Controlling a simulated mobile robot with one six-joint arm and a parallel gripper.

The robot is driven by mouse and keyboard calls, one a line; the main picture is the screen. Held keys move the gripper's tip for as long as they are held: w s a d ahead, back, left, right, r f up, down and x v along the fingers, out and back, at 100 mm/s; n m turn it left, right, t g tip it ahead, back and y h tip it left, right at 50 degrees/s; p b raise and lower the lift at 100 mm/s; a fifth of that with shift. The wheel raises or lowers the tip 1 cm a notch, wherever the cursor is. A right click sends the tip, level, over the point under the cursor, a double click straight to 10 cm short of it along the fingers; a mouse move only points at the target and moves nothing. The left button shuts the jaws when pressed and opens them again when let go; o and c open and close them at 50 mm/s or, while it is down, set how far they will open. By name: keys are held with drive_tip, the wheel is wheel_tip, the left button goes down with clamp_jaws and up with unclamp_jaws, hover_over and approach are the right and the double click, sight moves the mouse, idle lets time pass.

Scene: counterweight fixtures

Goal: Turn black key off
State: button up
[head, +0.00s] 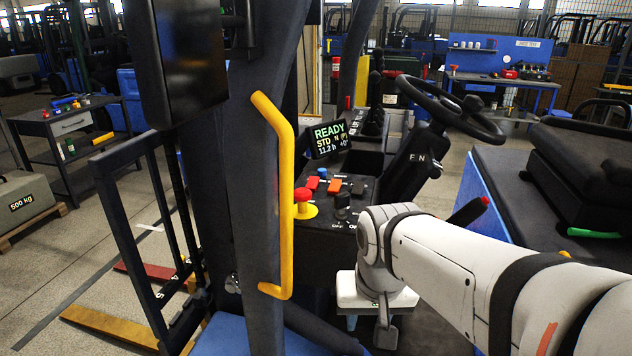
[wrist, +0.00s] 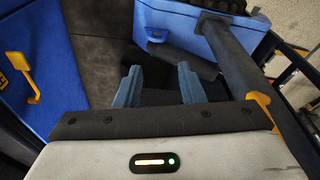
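The black key (head: 342,202) is a small dark knob on the dark control panel, with ON and OFF lettering by it in the head view. It is too small for me to tell its turn angle. My gripper is below and in front of the panel, apart from the key. In the wrist view my gripper (wrist: 159,88) shows two blue fingers spread apart with nothing between them. It points down at a dark floor area, and the key is not visible there. The display (head: 330,137) above the panel reads READY.
A red mushroom button (head: 303,196) on a yellow base sits left of the key, with red and orange switches (head: 334,186) behind. A yellow grab handle (head: 286,200) on a dark post stands left. The steering wheel (head: 450,108) and black seat (head: 580,150) are right.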

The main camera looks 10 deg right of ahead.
drive_tip(key=w+r+m+g+p, duration=0.1)
drive_tip(key=w+r+m+p, duration=0.45)
drive_tip(key=w+r, duration=0.6)
wheel_tip(320, 180, up, 7)
drive_tip(key=m+g+p, duration=0.1)
drive_tip(key=m+p, duration=0.3)
drive_tip(key=m, duration=0.2)
hover_over(343, 194)
drive_tip(key=shift+s+f, duration=0.1)
drive_tip(key=shift+s, duration=0.1)
drive_tip(key=shift+w+m, duration=0.2)
drive_tip(key=shift+m, duration=0.05)
wheel_tip(343, 194, down, 8)
drive_tip(key=shift+r+p, duration=0.15)
drive_tip(key=shift+p, duration=0.15)
drive_tip(key=shift+c, duration=0.2)
